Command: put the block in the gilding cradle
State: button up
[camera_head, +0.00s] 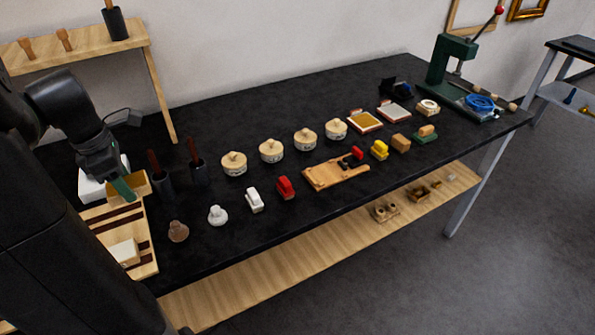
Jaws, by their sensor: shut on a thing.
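My gripper (122,188) is at the left end of the black table, reaching down with a green finger in view. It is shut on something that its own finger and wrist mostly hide. A tan, box-like piece (141,184) shows right at the finger; I cannot tell whether it is the held block or a separate thing. Below is a light wooden board with dark red strips (148,231), perhaps the gilding cradle. A pale block (124,252) rests on its near part. A white box (90,187) stands just behind my gripper.
Dark cups with handles (198,174) stand close to the right of my gripper. Several lidded pots (234,163), stamps (254,200) and a wooden tray (322,176) fill the middle. A green press (450,62) stands at the far right. The table's front strip is mostly clear.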

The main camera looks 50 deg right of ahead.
aim_at(326, 173)
jog(key=k+l+u, duration=0.1)
jog(key=l, duration=0.35)
jog(key=k+l+u, duration=0.1)
jog(key=k+l, duration=0.2)
jog(key=l, duration=0.15)
jog(key=k+l+u, duration=0.1)
jog(key=l, duration=0.3)
jog(key=k+l+u, duration=0.1)
jog(key=k+l, duration=0.25)
jog(key=l, duration=0.5)
jog(key=k+l+u, duration=0.15)
jog(key=l, duration=0.35)
